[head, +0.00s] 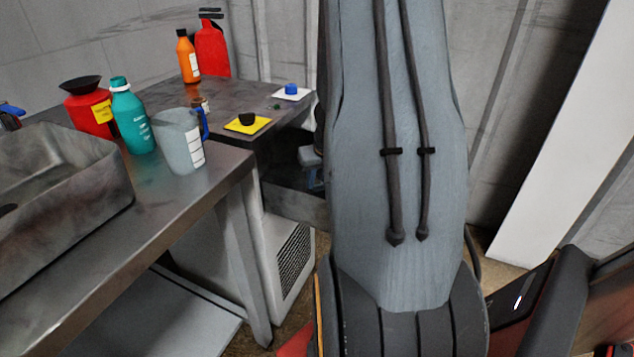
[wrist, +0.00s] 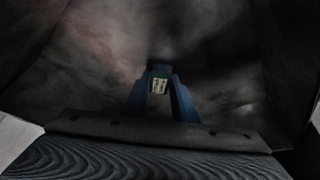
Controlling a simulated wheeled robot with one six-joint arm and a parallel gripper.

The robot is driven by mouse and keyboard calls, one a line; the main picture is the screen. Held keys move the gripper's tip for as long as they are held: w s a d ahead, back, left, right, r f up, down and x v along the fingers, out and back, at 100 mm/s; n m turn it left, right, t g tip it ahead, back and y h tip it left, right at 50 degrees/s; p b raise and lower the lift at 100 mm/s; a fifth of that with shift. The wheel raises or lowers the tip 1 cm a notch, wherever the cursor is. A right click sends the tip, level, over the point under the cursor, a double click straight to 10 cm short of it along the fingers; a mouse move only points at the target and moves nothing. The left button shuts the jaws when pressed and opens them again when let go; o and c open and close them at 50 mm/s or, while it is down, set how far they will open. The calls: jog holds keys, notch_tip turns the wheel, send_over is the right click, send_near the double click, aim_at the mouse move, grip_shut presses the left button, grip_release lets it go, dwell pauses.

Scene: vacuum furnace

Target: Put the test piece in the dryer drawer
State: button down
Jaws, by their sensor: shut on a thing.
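In the wrist view my gripper (wrist: 160,98) has its blue fingers shut on a small pale piece with dark marks and a green edge, the test piece (wrist: 159,86). Dark, stained metal surfaces surround the fingers in that view; they look like the inside of the drawer. In the head view the open metal drawer (head: 293,202) juts out below the bench top, above a grey grille. A small blue-grey part of my gripper (head: 312,172) shows at the drawer, and my arm hides the rest. I cannot tell whether the piece touches the drawer floor.
On the metal bench (head: 225,172) stand a clear jug (head: 178,142), a teal bottle (head: 132,120), a red container (head: 92,112) and a metal basin (head: 70,190).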

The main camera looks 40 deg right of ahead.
jog(key=c, duration=1.5)
grip_release()
jog(key=shift+f, duration=0.1)
jog(key=shift+o, duration=0.2)
jog(key=shift+s+r, duration=0.1)
jog(key=shift+r, duration=0.45)
jog(key=p+v, duration=0.6)
jog(key=v, duration=0.5)
jog(key=shift+s+r+p, duration=0.15)
jog(key=shift+r+p, duration=0.05)
jog(key=shift+p, duration=0.1)
